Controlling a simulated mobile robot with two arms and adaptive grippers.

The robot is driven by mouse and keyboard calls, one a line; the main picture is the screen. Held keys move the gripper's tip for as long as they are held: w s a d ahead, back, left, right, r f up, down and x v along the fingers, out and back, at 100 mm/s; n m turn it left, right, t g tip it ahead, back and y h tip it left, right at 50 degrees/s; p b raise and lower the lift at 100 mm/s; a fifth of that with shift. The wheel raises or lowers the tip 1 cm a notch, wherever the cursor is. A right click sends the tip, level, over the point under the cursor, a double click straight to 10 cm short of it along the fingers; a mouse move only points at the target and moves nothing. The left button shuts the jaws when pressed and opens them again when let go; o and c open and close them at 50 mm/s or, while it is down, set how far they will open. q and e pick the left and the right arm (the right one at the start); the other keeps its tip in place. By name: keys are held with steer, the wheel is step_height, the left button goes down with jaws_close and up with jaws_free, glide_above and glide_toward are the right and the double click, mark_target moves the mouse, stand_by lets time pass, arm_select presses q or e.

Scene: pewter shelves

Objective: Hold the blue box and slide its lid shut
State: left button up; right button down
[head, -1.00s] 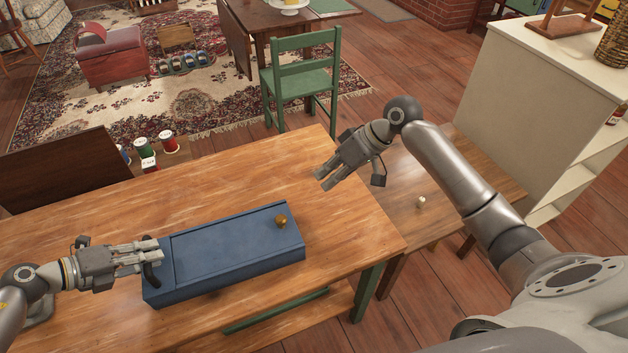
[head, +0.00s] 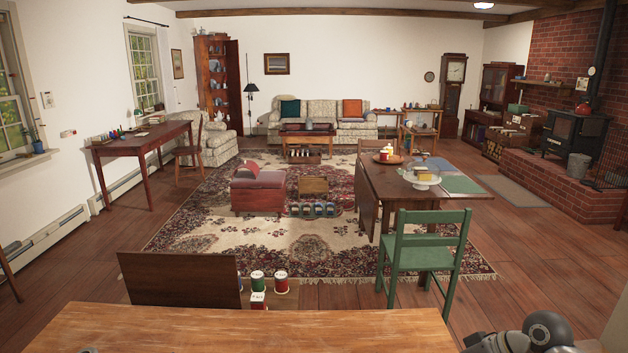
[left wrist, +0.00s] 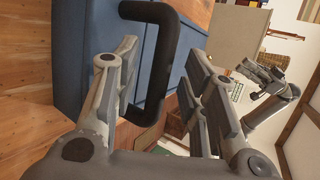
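The blue box (left wrist: 75,45) shows only in the left wrist view, at the upper left and top. Its black handle (left wrist: 163,85) stands out from its end between the two fingers of my left gripper (left wrist: 158,98). The fingers are apart, one on each side of the handle, with gaps showing, so the gripper is open around it. The lid and its knob cannot be made out now. My right gripper (left wrist: 254,82) shows small at the right of the left wrist view, away from the box, its fingers seemingly apart and empty.
The table (head: 250,328) shows only its bare far edge in the head view. Beyond it are several thread spools (head: 257,280), a dark wooden panel (head: 180,279) and a green chair (head: 428,250). A patterned rug (head: 240,235) and furniture fill the room behind.

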arm_select(q)
steer(key=v, duration=1)
steer(key=shift+a, duration=0.35)
steer(key=shift+s+r, duration=0.1)
steer(key=shift+s, duration=0.05)
